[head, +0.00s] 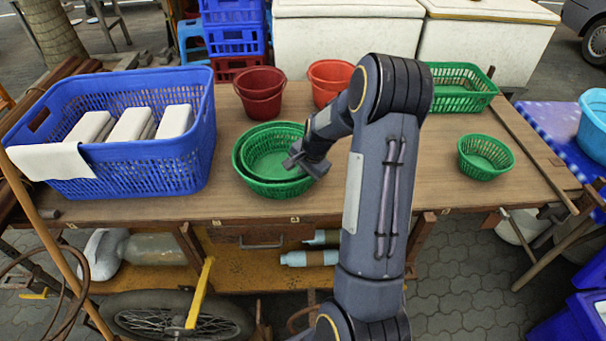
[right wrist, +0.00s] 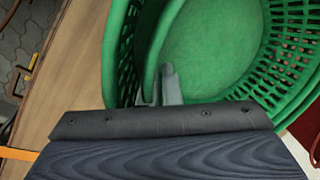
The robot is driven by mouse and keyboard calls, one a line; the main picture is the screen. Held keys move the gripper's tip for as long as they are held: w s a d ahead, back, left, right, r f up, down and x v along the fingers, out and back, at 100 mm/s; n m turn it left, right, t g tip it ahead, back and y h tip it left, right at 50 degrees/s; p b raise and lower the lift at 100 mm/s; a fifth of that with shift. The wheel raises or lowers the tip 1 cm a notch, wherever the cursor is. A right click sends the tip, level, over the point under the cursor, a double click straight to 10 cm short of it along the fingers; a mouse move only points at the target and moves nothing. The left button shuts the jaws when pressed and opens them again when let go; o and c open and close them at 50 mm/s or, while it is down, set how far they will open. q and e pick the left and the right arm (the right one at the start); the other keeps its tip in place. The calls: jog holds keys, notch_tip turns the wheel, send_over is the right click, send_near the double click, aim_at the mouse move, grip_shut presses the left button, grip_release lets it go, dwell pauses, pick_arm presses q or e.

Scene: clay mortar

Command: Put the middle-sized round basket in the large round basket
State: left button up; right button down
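The large round green basket (head: 238,167) stands on the table near the middle. The middle-sized round green basket (head: 265,156) is inside it, set towards the right, with a gap between the rims on the left. The right wrist view shows the middle-sized basket's floor (right wrist: 215,55) and the large basket's wall (right wrist: 117,60) outside it. My right gripper (head: 296,161) is at the baskets' right side. Its fingers (right wrist: 162,86) are close together with the middle-sized basket's wall between them. My left gripper is not in view.
A small green round basket (head: 485,157) stands at the right. A blue crate (head: 150,165) with white items is at the left. Red pots (head: 261,90), an orange pot (head: 329,80) and a green rectangular basket (head: 462,88) are at the back.

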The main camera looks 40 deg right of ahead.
jog(key=c, duration=2.1)
grip_release()
jog(key=shift+f, duration=0.15)
jog(key=shift+o, duration=0.9)
